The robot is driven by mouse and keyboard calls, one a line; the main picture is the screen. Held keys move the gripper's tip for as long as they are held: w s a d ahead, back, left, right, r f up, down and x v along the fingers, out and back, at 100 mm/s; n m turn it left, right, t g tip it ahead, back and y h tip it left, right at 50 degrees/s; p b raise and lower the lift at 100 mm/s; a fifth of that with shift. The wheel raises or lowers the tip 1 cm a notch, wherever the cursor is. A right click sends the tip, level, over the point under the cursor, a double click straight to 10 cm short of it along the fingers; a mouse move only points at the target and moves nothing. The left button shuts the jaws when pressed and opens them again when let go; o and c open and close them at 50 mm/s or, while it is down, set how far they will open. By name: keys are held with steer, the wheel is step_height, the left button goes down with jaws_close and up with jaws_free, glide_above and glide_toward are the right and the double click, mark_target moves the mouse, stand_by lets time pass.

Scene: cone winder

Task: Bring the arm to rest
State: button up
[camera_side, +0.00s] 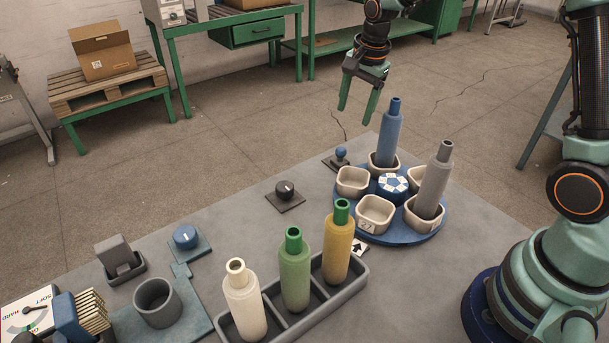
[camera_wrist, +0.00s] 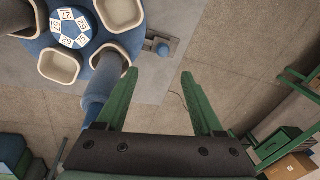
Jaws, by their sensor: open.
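My gripper (camera_side: 359,104) is open and empty, held in the air at the far edge of the grey table, behind the blue bobbin (camera_side: 388,135). In the wrist view its two green fingers (camera_wrist: 160,80) are spread with only table edge and floor between them. The blue bobbin also shows in the wrist view (camera_wrist: 103,82), just left of the left finger. It stands in a cup of the blue turntable (camera_side: 430,235). A grey bobbin (camera_side: 433,183) stands in another cup; the other cups in sight look empty.
A dark tray (camera_side: 357,279) holds a cream (camera_side: 244,303), a green (camera_side: 295,272) and a yellow bobbin (camera_side: 337,245). A blue-knobbed lever (camera_side: 341,155), a black knob (camera_side: 285,192), a blue knob (camera_side: 185,237) and a grey cup (camera_side: 157,302) are on the table. Air around my gripper is free.

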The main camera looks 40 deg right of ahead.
steer(key=s+a+r+n+t, duration=0.1)
steer(key=s+a+r+n, duration=0.1)
steer(key=s+r+n, duration=0.2)
steer(key=s+a+r+n+t, duration=0.2)
steer(key=s+r+n, duration=0.3)
steer(key=s+n, duration=0.6)
steer(key=shift+s+a, duration=0.15)
steer(key=shift+s, duration=1.25)
